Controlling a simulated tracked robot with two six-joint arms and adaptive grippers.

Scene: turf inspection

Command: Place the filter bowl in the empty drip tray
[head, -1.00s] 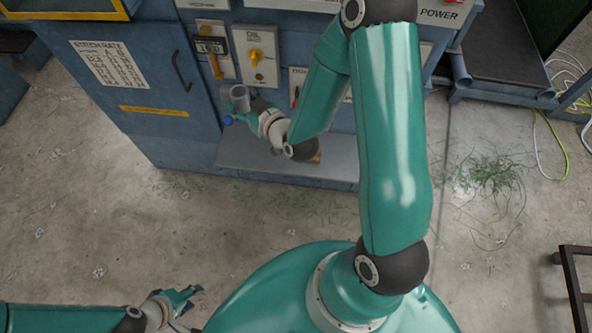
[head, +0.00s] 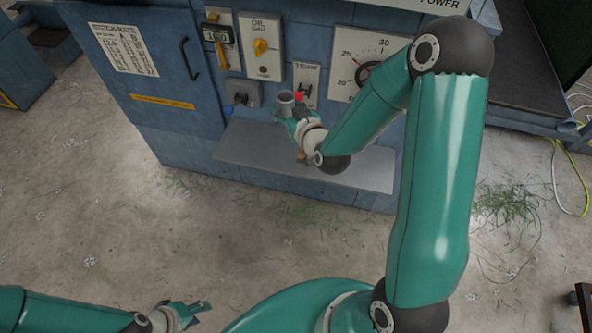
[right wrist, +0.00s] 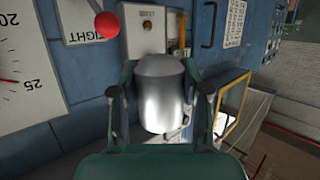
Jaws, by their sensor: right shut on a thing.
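The filter bowl, a smooth grey metal cup (head: 286,99), is in my right gripper (head: 289,112), in front of the blue machine and above its grey shelf. In the right wrist view the bowl (right wrist: 160,98) sits upright between the two fingers, which are shut on its sides. My left gripper (head: 197,311) is low at the left, over the bare floor, with its fingers apart and empty. I cannot make out a drip tray for certain. A small tan thing (head: 302,158) on the shelf is mostly hidden by my right arm.
Grass clippings lie on the floor.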

